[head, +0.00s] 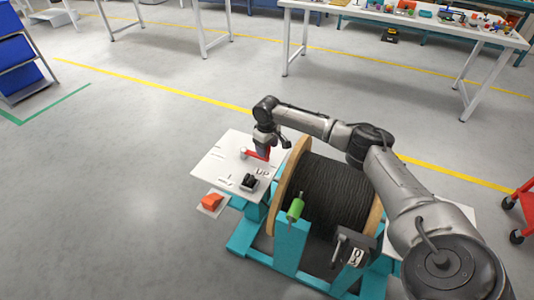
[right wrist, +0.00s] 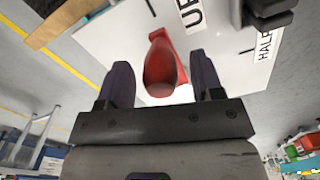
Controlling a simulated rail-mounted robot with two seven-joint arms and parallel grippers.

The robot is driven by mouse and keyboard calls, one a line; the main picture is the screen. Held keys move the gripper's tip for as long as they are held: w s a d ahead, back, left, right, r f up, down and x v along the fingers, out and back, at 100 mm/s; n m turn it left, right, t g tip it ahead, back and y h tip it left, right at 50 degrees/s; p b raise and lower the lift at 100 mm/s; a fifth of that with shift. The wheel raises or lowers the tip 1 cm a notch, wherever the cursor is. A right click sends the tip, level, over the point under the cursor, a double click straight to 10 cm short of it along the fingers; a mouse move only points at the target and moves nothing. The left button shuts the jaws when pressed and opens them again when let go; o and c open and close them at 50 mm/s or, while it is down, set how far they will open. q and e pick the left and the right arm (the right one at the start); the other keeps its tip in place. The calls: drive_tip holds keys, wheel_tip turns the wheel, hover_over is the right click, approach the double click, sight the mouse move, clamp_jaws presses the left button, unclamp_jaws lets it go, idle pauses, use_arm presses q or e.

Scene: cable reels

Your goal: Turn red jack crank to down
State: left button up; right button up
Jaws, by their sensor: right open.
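The red jack crank (head: 252,155) is on the white panel (head: 215,160) to the left of the cable reel. Its red handle (right wrist: 165,65) shows in the right wrist view between my right gripper's two dark fingers (right wrist: 162,85). My right gripper (head: 263,150) is open and hangs over the crank in the head view. The fingers stand either side of the handle with visible gaps. Labels on the panel, partly cut off, read UP (right wrist: 192,15) and HALF (right wrist: 265,45). My left gripper is not in view.
The cable reel (head: 328,190) with wooden flanges stands in a teal frame (head: 290,245) right of the panel. A black fitting (head: 249,183) is on the panel. Open floor lies left.

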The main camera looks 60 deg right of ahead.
drive_tip(key=shift+f, duration=0.75)
clamp_jaws()
